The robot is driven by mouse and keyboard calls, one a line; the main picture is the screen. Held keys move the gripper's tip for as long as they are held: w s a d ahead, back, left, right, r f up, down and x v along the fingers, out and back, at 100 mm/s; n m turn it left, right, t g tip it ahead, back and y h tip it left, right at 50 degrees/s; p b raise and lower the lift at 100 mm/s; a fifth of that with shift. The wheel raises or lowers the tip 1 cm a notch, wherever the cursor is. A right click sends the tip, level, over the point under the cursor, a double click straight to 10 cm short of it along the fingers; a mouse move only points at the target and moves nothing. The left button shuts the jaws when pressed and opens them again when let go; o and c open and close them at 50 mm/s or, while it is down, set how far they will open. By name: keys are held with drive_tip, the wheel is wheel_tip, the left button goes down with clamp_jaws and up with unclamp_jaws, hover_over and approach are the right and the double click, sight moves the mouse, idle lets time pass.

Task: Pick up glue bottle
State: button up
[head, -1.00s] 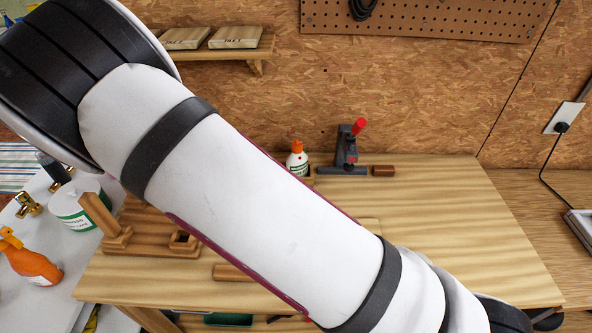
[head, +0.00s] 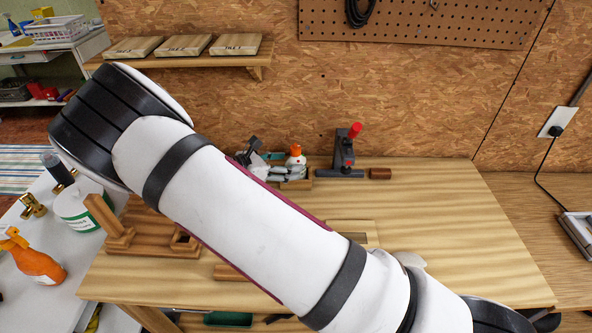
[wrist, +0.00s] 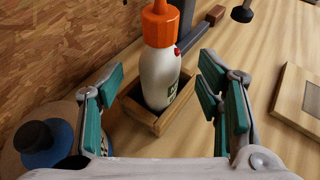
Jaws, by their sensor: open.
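The glue bottle (wrist: 160,75) is white with an orange cap and stands in a small wooden tray (wrist: 150,122) on the workbench. In the head view the bottle (head: 296,160) shows at the back of the bench, its lower part hidden by my gripper. My gripper (wrist: 163,85) is open, with green-padded fingers on either side of the bottle in the wrist view. The bottle appears between or just beyond the fingertips; I cannot tell the exact depth. No contact is visible. In the head view my gripper (head: 268,170) is partly hidden behind my arm.
A dark stand with a red handle (head: 345,150) and a brown block (head: 380,174) are right of the bottle. A blue-and-black round object (wrist: 45,142) is near the left finger. The oriented-strand wall (head: 400,100) is close behind. The bench's right side (head: 460,220) is clear.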

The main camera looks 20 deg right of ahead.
drive_tip(key=shift+p+x, duration=0.3)
drive_tip(key=shift+x, duration=1.6)
drive_tip(key=c, duration=1.3)
